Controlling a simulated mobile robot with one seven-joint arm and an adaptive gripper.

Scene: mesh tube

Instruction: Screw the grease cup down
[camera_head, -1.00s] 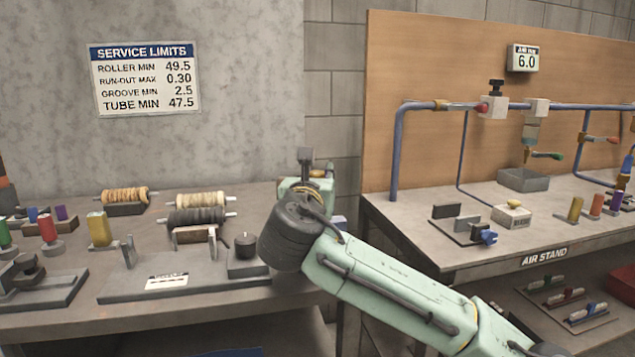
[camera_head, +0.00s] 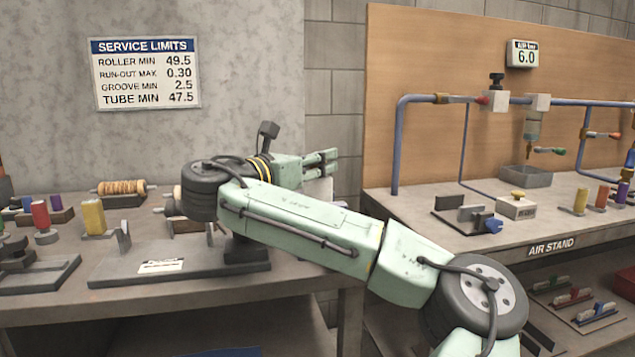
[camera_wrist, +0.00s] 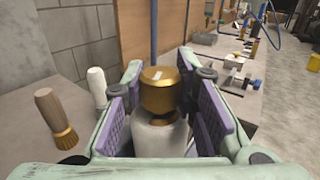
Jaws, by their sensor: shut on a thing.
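The grease cup, a brass cap (camera_wrist: 162,94) with a small white mark on top, shows in the wrist view between my gripper's (camera_wrist: 165,98) purple-padded fingers. It sits above a narrow brass neck and a pale rounded body (camera_wrist: 160,138). The pads close in on both sides, and my gripper is shut on the cup. The exact contact is partly hidden by the fingers. In the head view my gripper (camera_head: 325,165) points right, at the right end of the left bench, above a small pale object; the brass cap cannot be made out there.
In the wrist view a wooden-handled brush (camera_wrist: 55,118) and a white bottle (camera_wrist: 97,87) stand close to the left of my gripper. The air stand bench (camera_head: 420,233) with blue pipes (camera_head: 397,150) is at the right. A grey block wall (camera_head: 333,110) is behind.

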